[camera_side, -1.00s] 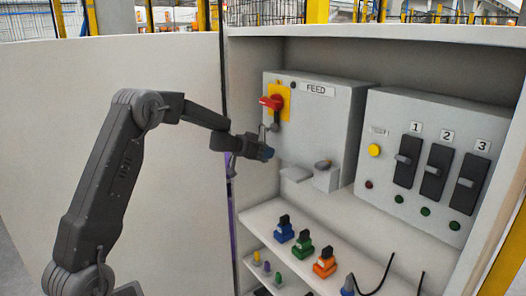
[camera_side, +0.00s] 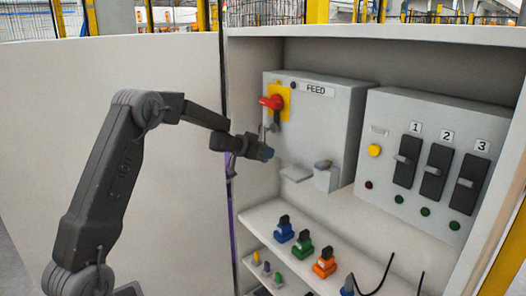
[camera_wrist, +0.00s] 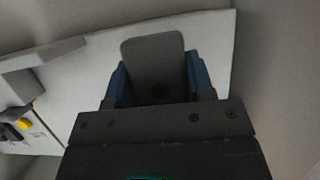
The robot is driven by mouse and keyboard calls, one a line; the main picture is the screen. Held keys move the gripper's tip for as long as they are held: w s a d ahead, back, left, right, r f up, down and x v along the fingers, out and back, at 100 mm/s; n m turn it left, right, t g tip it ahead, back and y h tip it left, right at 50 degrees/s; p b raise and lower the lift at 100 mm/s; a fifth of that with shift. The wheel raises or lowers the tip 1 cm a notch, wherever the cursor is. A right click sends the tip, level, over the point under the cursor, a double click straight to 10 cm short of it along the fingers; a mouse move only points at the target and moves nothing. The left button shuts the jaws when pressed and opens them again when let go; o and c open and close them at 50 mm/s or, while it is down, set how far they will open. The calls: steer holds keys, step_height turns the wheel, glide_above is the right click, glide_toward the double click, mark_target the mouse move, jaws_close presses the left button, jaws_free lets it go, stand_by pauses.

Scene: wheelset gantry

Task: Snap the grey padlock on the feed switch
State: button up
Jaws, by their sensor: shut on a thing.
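The feed switch (camera_side: 271,102) has a red handle on a yellow plate at the upper left of the grey FEED box (camera_side: 325,115). A dark grey part hangs just below the handle. My gripper (camera_side: 266,152) is below the switch, in front of the box's left side. In the wrist view my gripper (camera_wrist: 157,80) has its blue fingers shut on a flat grey body, the grey padlock (camera_wrist: 153,55). In the side view a thin grey piece rises from the gripper towards the switch. Whether it touches or passes through the switch is too small to tell.
A panel with breakers (camera_side: 433,170) numbered 1 to 3 is on the right. A small bracket (camera_side: 326,176) projects below the FEED box. Blue (camera_side: 284,229), green (camera_side: 303,244) and orange (camera_side: 325,263) items stand on the shelf below. The cabinet's left edge is close to my gripper.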

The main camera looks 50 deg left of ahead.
mark_target(278, 148)
steer(key=shift+w, duration=1.8)
steer(key=shift+s, duration=0.15)
steer(key=shift+s, duration=1.3)
steer(key=shift+w, duration=1.3)
stand_by(0.4)
steer(key=o, duration=1)
steer(key=shift+w, duration=0.1)
steer(key=shift+o, duration=0.2)
